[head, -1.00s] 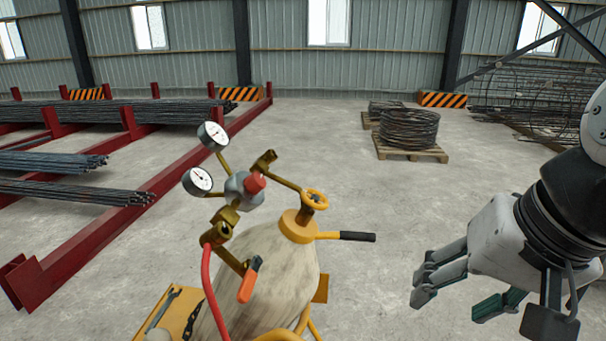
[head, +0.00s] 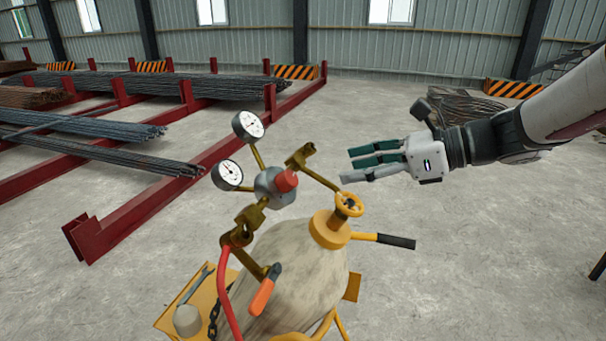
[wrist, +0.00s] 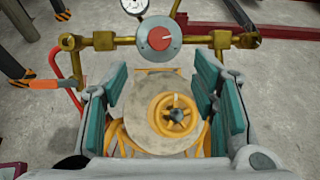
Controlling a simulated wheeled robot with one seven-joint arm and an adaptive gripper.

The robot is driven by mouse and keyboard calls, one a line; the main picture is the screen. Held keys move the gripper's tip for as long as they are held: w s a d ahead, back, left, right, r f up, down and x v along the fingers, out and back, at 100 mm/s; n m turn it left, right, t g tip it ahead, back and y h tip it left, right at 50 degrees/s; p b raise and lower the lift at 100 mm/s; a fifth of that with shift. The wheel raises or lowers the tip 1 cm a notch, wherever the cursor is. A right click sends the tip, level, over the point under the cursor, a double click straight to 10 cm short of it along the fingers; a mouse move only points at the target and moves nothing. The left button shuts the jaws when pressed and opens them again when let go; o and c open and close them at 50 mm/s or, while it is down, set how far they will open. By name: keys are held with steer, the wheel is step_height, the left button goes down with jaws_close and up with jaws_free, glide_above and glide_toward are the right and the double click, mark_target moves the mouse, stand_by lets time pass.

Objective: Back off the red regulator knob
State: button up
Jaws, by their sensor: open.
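The red regulator knob (head: 287,180) sits on the grey round regulator body (head: 270,190) above the gas cylinder (head: 298,268). In the wrist view the knob (wrist: 159,38) faces the camera at top centre, beyond my fingertips. My gripper (head: 352,164) is open and empty, to the right of the knob and a little higher in the head view, fingers pointing left. In the wrist view its green-padded fingers (wrist: 160,88) stand apart on both sides, with the yellow valve handwheel (wrist: 175,115) seen between them. Nothing touches the knob.
Two pressure gauges (head: 248,125) stick out left of the regulator. An orange-handled lever (head: 262,296) and red hose (head: 224,290) hang below. A black-ended yellow handle (head: 396,242) juts right. Red racks with rebar (head: 90,150) stand behind left.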

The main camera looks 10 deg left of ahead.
mark_target(293, 179)
steer(key=p+x, duration=0.1)
steer(key=x, duration=1.2)
steer(key=shift+d+f, duration=0.1)
steer(key=shift+c, duration=0.5)
steer(key=c, duration=1.1)
